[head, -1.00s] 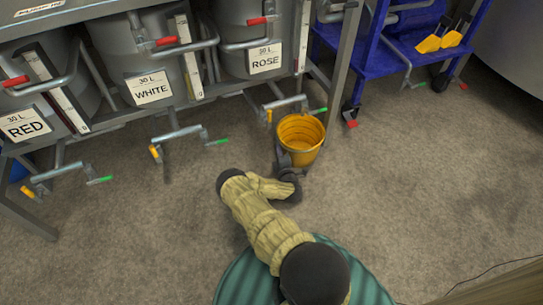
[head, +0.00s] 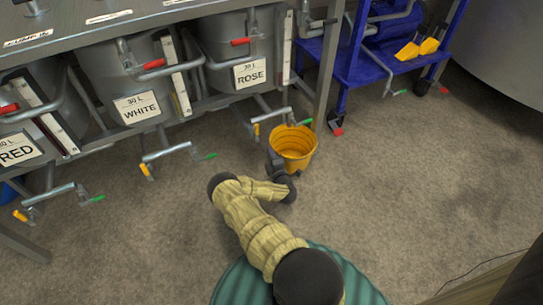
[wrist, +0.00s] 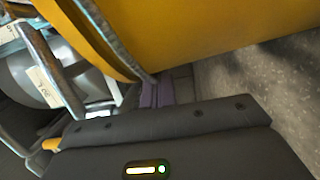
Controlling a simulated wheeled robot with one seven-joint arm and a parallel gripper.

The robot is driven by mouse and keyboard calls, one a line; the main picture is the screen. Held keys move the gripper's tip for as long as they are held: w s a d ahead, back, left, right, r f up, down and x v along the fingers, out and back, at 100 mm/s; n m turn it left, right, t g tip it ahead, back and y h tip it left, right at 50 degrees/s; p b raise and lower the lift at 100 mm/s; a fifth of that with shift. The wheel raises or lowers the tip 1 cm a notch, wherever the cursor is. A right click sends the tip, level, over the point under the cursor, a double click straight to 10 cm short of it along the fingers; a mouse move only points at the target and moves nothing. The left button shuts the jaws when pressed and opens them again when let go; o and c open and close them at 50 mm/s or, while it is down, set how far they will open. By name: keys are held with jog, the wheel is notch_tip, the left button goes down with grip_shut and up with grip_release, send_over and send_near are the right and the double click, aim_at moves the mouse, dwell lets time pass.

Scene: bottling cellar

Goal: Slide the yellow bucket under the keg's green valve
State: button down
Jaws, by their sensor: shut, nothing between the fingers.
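The yellow bucket (head: 292,148) stands upright on the floor in front of the rack, just short of the ROSE keg's pipe, and looks empty inside. That pipe's green valve handle (head: 305,122) shows at the bucket's far right rim, its yellow handle (head: 256,129) left of the bucket. My gripper (head: 277,160) is shut and empty, low against the bucket's near left side; whether it touches is hard to tell. In the wrist view the bucket's wall (wrist: 200,35) fills the top, close above the dark gripper body.
The WHITE keg (head: 130,85) and RED keg (head: 28,125) hang in the rack to the left, their pipes sticking out low. A blue cart (head: 345,70) with a red-marked wheel stands right of the bucket.

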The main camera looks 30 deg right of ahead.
notch_tip(320, 180, up, 5)
jog(key=shift+r+p, duration=0.1)
jog(key=shift+p, duration=1.15)
